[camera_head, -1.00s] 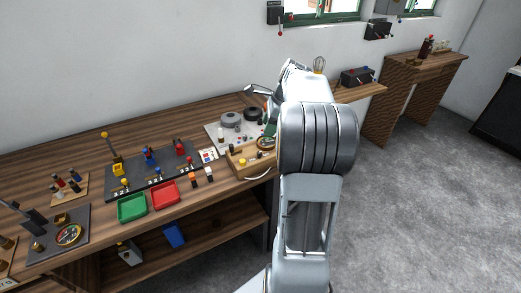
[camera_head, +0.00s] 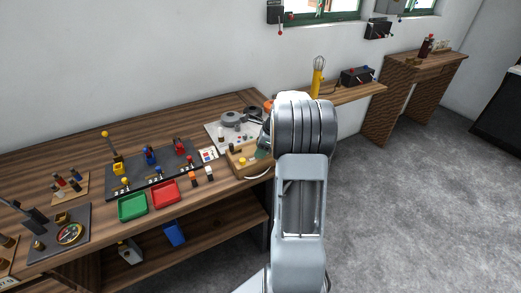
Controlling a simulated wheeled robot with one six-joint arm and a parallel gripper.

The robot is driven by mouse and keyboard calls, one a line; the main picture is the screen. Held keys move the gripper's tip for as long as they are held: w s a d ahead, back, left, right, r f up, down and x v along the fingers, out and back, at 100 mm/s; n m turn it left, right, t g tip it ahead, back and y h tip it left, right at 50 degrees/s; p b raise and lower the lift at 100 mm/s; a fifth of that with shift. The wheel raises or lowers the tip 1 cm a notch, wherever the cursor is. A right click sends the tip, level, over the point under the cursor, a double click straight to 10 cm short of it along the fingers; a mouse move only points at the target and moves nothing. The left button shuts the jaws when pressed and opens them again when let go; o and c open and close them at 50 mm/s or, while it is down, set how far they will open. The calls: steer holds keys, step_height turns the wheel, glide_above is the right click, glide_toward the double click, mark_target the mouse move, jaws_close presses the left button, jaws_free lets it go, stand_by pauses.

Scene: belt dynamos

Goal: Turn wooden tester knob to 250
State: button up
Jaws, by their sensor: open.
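The wooden tester (camera_head: 236,166) is a small light-wood box with a curved pale handle or wire at its front, near the right end of the long bench. A small yellow part (camera_head: 243,161) and a dark part (camera_head: 231,148) show on its top. I cannot tell which part is the knob, and no scale reading is legible. The tester's right side is hidden by my arm. My gripper (camera_head: 263,148) is over the tester's right part, mostly hidden behind my arm, and is open. I cannot tell whether it touches anything.
Left of the tester are a red tray (camera_head: 165,195), a green tray (camera_head: 132,207) and a dark lever panel (camera_head: 155,172). A grey plate (camera_head: 215,135) with round parts lies behind it. A yellow lamp-like object (camera_head: 318,78) stands on the shelf to the right.

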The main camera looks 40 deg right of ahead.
steer(key=shift+w+a+f, duration=0.1)
steer(key=shift+a+f, duration=0.05)
steer(key=shift+f, duration=0.2)
jaws_close()
stand_by(0.3)
